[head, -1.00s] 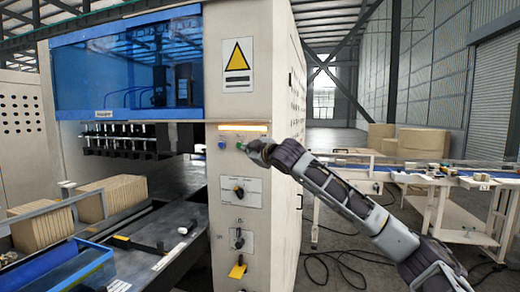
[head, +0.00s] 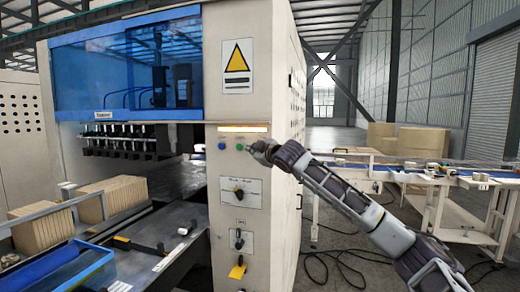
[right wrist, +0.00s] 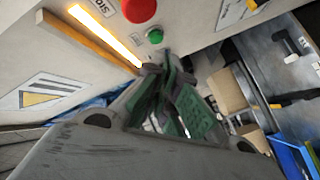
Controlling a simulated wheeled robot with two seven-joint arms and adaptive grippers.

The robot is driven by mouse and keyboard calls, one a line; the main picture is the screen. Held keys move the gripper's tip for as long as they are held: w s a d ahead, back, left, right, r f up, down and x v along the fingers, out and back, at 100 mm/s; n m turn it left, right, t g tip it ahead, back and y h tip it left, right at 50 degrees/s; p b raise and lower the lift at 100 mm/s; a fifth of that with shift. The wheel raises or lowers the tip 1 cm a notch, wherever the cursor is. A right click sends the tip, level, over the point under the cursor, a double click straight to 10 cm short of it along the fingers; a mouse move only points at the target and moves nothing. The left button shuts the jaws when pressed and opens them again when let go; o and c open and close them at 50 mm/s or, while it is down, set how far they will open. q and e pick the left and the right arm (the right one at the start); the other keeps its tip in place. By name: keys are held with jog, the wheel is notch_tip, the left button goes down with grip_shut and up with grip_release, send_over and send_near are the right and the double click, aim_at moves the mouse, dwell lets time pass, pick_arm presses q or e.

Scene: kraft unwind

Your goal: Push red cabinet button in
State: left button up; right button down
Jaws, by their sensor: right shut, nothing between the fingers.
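The red button (right wrist: 138,10) is large and round and sits on the cream cabinet's front panel, at the top of the right wrist view. In the head view I cannot make it out; my right gripper is in front of that part of the panel. My right gripper (head: 252,147) is shut and empty, pointing at the panel just right of the green button (head: 239,146). In the right wrist view its fingertips (right wrist: 154,68) are below the green button, apart from the red one. Whether they touch the panel, I cannot tell. My left gripper is not in view.
A blue button (head: 221,146) is left of the green one. A lit strip (head: 243,128) is above the buttons, and a black rotary switch (head: 239,194) is below. A conveyor table (head: 455,182) stands to the right. Open floor lies between it and the cabinet.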

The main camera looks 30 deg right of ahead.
jog(key=shift+w+d+p, duration=1.3)
jog(key=shift+w+d, duration=0.1)
jog(key=shift+d, duration=0.25)
dwell(0.7)
jog(key=shift+w+d+p, duration=0.2)
jog(key=shift+d+p, duration=0.05)
jog(key=shift+p, duration=0.35)
jog(key=shift+w+d+p, duration=0.35)
jog(key=shift+d+p, duration=0.1)
jog(key=shift+p, duration=0.1)
dwell(1.2)
jog(key=shift+s+a, duration=0.15)
jog(key=shift+a, duration=0.1)
